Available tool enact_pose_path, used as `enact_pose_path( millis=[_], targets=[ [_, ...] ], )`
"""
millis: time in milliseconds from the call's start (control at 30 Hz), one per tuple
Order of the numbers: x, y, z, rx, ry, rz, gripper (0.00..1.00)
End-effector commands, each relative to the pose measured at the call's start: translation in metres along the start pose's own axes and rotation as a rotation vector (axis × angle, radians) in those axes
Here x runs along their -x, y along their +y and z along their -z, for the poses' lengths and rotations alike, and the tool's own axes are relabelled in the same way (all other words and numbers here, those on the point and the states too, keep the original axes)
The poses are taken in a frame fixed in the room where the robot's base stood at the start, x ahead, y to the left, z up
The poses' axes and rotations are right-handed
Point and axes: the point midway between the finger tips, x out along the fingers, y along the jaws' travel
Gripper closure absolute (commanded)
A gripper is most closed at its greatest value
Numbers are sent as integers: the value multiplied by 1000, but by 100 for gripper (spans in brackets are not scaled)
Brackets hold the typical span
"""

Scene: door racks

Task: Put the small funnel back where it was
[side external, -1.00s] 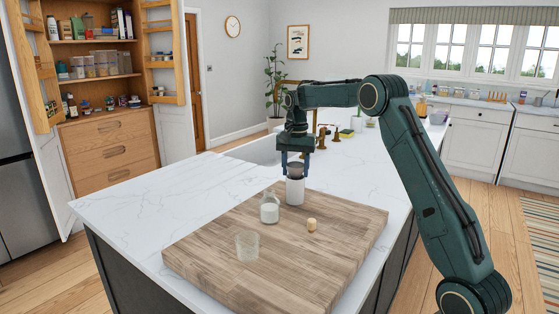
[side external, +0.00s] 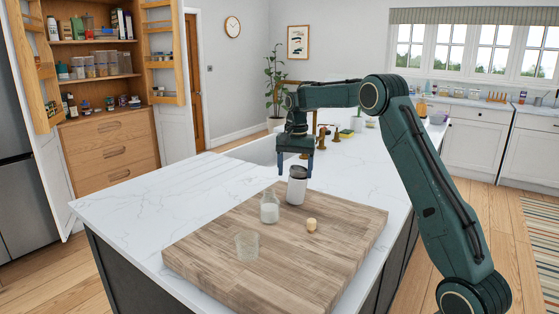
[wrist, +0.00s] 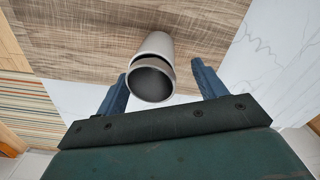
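A white canister (side external: 297,190) stands upright at the back of the wooden board, with a grey top part (side external: 298,172). In the wrist view this top shows as a round dark mouth (wrist: 151,84), with a dark slit between it and the pale body (wrist: 158,43). I cannot pick out a funnel for certain. My gripper (side external: 296,168) is at the canister's top, its fingers spread; in the wrist view the fingers (wrist: 160,69) stand apart on both sides with gaps. A small glass bottle (side external: 269,209) with white contents stands in front of the canister.
A clear glass (side external: 247,245) and a small cork-like piece (side external: 311,225) are on the wooden board (side external: 335,250). The marble worktop (side external: 150,205) is bare on the left. A tap (side external: 322,135) and sink lie behind; an open cupboard (side external: 100,95) stands at the back left.

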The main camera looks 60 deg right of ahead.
Motion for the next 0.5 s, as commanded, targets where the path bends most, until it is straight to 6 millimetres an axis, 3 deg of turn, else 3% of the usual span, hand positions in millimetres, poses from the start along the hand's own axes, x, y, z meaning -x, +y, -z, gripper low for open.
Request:
enact_pose_path(
  millis=[33, 167, 500],
  targets=[
    [-13, 2, -2, 0, -19, -15, 30],
    [-13, 2, -2, -1, -19, -16, 30],
    [6, 1, -1, -1, -18, -15, 30]
  ],
)
